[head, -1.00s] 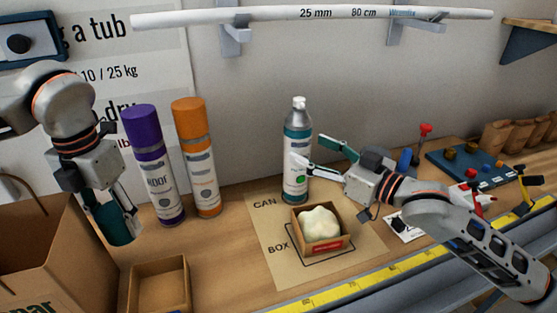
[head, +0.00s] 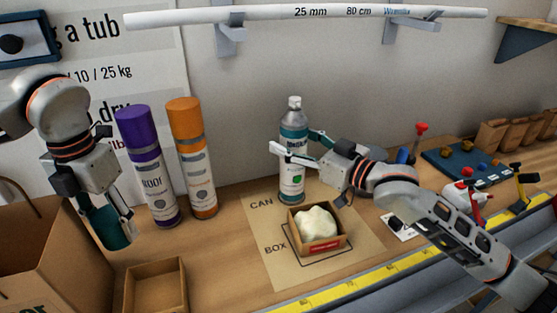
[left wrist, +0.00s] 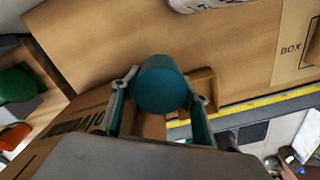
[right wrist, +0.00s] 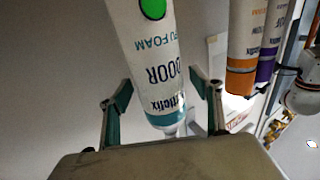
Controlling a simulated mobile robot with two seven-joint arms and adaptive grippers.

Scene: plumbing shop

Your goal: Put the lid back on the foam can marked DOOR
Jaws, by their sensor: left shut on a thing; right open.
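The foam can marked DOOR (head: 292,178) stands upright without a lid on the CAN area of the mat; its label shows upside down in the right wrist view (right wrist: 150,70). My right gripper (head: 293,142) is open, its fingers on either side of the can's upper part; in the right wrist view the can shows between the fingers (right wrist: 165,95). My left gripper (head: 115,232) is shut on a teal lid (head: 106,230), held above the bench at the left. The lid also shows between the fingers in the left wrist view (left wrist: 161,85).
A purple-capped can (head: 150,180) and an orange-capped can (head: 195,165) stand left of the mat (head: 265,225). A small box with foam (head: 320,245) is on the mat. An empty small box (head: 157,285) and large carton (head: 55,255) are at left.

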